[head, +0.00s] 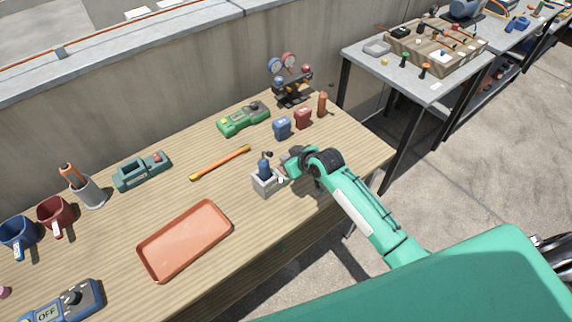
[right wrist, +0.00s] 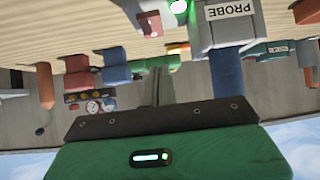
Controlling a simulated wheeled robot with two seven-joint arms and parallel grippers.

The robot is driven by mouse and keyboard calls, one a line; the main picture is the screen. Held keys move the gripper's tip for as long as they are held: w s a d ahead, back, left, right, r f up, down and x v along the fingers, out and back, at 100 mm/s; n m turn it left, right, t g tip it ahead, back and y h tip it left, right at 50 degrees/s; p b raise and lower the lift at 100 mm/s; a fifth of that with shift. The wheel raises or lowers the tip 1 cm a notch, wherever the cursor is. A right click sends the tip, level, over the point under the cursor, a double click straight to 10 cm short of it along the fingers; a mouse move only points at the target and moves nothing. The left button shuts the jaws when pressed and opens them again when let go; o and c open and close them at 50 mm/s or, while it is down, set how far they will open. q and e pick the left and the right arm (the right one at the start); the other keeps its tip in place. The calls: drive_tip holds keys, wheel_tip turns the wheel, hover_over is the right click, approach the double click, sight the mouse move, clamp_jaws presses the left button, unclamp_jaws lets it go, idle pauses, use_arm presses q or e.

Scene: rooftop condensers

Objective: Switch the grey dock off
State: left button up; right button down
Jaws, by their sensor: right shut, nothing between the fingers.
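The grey dock (head: 264,187) stands on the wooden table with a blue handheld tool (head: 264,168) upright in it. In the right wrist view the dock (right wrist: 205,38) carries a PROBE label, and a green light (right wrist: 178,6) glows beside it. A small red part (right wrist: 150,22) shows near that light; whether it is the switch is unclear. My right gripper (head: 284,168) is close beside the dock, on its right, shut and empty. Its narrow fingers (right wrist: 158,80) show in the wrist view; contact with the dock cannot be told. My left gripper is not in view.
A blue block (head: 282,128), a red block (head: 302,118) and a green device (head: 243,118) stand behind. An orange-yellow bar (head: 220,162) lies left of the dock. An orange tray (head: 144,257) is at front left. A teal device (head: 141,172) stands farther left.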

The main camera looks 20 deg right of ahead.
drive_tip(key=f, duration=0.3)
drive_tip(key=shift+w+a+f+p, duration=0.1)
drive_tip(key=shift+w+f+p, duration=0.1)
drive_tip(key=shift+f+p, duration=0.15)
drive_tip(key=shift+f, duration=0.15)
drive_tip(key=shift+w+f, duration=0.1)
drive_tip(key=shift+f, duration=0.1)
drive_tip(key=shift+w, duration=0.1)
drive_tip(key=shift+w+a+r, duration=0.25)
drive_tip(key=shift+w+a, duration=0.1)
drive_tip(key=shift+w, duration=0.3)
drive_tip(key=shift+r, duration=0.1)
